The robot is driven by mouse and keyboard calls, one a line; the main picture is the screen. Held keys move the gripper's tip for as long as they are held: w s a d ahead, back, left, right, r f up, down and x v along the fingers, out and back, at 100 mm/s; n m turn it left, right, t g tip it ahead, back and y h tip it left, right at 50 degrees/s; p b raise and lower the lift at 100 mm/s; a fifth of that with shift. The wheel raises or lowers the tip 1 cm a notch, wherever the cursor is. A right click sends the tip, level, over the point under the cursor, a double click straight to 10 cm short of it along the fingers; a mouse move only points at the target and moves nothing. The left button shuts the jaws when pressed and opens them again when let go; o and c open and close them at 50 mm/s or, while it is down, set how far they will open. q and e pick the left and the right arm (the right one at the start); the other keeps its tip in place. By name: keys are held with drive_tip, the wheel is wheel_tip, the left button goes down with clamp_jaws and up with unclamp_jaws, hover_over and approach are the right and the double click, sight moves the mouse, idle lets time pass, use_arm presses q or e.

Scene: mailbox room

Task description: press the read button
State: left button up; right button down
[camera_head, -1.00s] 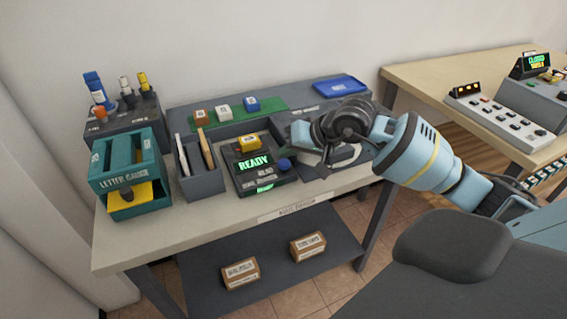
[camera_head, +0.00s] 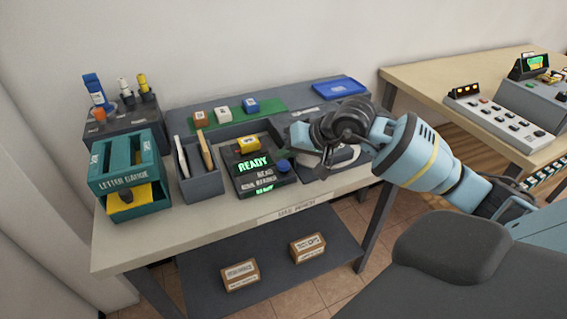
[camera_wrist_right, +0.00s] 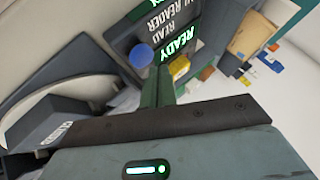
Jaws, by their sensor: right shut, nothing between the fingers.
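The mail reader (camera_head: 262,178) is a dark box on the bench with a lit green READY display and a yellow block (camera_head: 247,145) at its back. The round blue read button (camera_head: 284,165) is at its right side. In the right wrist view the blue button (camera_wrist_right: 142,55) shows beside the lettering READ. My right gripper (camera_head: 299,138) is above and behind the button in the head view. Its shut, empty fingers (camera_wrist_right: 165,80) point toward the reader in the wrist view; I cannot tell the exact gap to the button. My left gripper is out of view.
A teal letter gauge (camera_head: 130,180) and a grey divided bin (camera_head: 202,182) stand left of the reader. Colored blocks sit on a green mat (camera_head: 275,106) behind. A blue tray (camera_head: 339,88) lies at the back right. The bench front (camera_head: 200,240) is clear.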

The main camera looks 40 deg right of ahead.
sight(287, 166)
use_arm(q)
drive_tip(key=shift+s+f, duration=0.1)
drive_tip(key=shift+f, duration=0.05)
use_arm(e)
drive_tip(key=shift+f, duration=0.15)
idle(0.5)
use_arm(q)
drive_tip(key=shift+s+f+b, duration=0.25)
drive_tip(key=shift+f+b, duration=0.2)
drive_tip(key=shift+b, duration=0.05)
use_arm(e)
drive_tip(key=shift+f, duration=0.35)
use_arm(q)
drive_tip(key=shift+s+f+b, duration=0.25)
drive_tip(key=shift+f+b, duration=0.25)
use_arm(e)
drive_tip(key=shift+f, duration=0.5)
drive_tip(key=shift+r, duration=0.1)
idle(0.3)
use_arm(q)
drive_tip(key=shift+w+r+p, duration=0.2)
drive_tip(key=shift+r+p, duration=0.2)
use_arm(e)
drive_tip(key=shift+r, duration=0.85)
